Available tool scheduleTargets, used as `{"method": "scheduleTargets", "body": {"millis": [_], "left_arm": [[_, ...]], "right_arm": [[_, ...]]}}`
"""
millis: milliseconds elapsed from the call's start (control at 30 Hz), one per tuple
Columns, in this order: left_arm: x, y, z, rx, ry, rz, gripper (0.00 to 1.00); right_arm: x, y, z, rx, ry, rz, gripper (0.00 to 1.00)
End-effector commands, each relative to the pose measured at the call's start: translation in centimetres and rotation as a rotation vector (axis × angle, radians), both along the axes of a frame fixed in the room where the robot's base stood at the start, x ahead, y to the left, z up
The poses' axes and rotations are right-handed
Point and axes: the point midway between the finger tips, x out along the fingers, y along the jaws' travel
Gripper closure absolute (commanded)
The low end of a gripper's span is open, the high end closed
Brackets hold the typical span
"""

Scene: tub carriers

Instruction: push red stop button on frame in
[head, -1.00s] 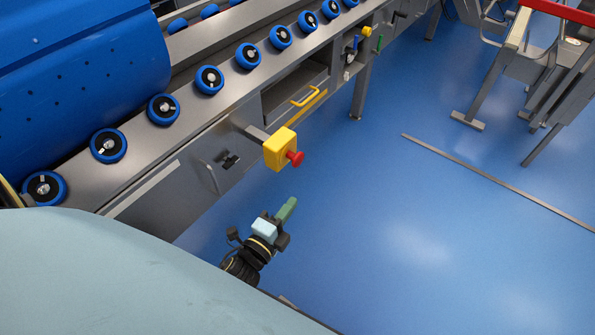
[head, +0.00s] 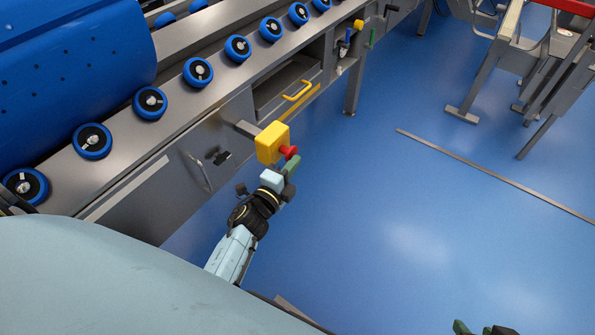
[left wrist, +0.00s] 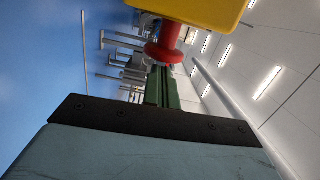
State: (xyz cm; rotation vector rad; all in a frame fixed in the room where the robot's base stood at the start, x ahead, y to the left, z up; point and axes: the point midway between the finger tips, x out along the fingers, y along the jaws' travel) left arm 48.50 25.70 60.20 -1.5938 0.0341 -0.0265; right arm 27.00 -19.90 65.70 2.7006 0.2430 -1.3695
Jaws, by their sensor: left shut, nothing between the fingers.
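The red stop button (head: 289,152) sticks out of the right side of a yellow box (head: 271,143) on a short bracket at the conveyor frame. My left gripper (head: 292,164) is shut and empty, its green fingertips just below the button in the head view. In the left wrist view the red button (left wrist: 164,46) and yellow box (left wrist: 205,10) are at the top, with the green fingers (left wrist: 162,86) close under the button. I cannot tell whether they touch. A bit of my right gripper (head: 480,328) shows at the bottom edge of the head view; its jaws are unclear.
The grey conveyor frame (head: 180,162) with blue rollers runs diagonally up the left, with a large blue drum (head: 70,70) beside it. A yellow-handled drawer (head: 290,85) sits beyond the button. Blue floor (head: 400,230) lies open to the right; metal stands (head: 480,80) are at top right.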

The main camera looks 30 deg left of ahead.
Motion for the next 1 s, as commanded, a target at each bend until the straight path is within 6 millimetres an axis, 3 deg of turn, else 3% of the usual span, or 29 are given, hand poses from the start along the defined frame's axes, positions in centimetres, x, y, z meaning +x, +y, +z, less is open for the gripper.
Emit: {"method": "scheduleTargets", "body": {"millis": [333,567,867,1000], "left_arm": [[0.0,0.2,0.0,0.001,0.001,0.0,1.0],[0.3,2.1,0.0,0.004,0.002,0.0,1.0],[0.3,2.2,0.0,0.002,0.002,0.002,1.0],[0.2,1.3,0.0,0.0,0.002,0.0,1.0]], "right_arm": [[0.1,0.0,0.0,0.001,-0.003,0.0,0.64],[-0.4,-0.1,-0.2,-0.006,0.029,-0.001,0.64],[-0.6,-0.3,-0.3,-0.009,0.039,-0.003,0.64],[-0.6,-0.3,-0.3,-0.01,0.038,-0.004,0.64]]}}
